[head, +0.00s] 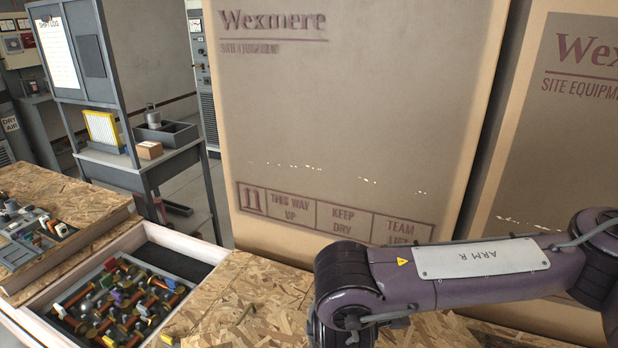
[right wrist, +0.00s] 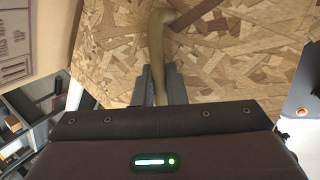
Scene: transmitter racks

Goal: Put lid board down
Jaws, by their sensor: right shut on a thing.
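A chipboard lid board (right wrist: 235,60) fills much of the right wrist view. An olive rope-like handle (right wrist: 158,45) runs along its face and bends to the right at the top. My right gripper (right wrist: 163,88) is shut on the lower end of this handle. In the head view a chipboard surface (head: 262,290) lies beside my right arm; I cannot tell for certain whether it is the held board. The right gripper's fingers are hidden there. My left gripper is not in view.
An open pale-walled crate (head: 130,240) holds a tray of colourful parts (head: 125,300). Another chipboard surface (head: 100,205) carries small parts at left. Large Wexmere cartons (head: 350,120) stand close behind. A grey workstation (head: 140,155) stands at back left.

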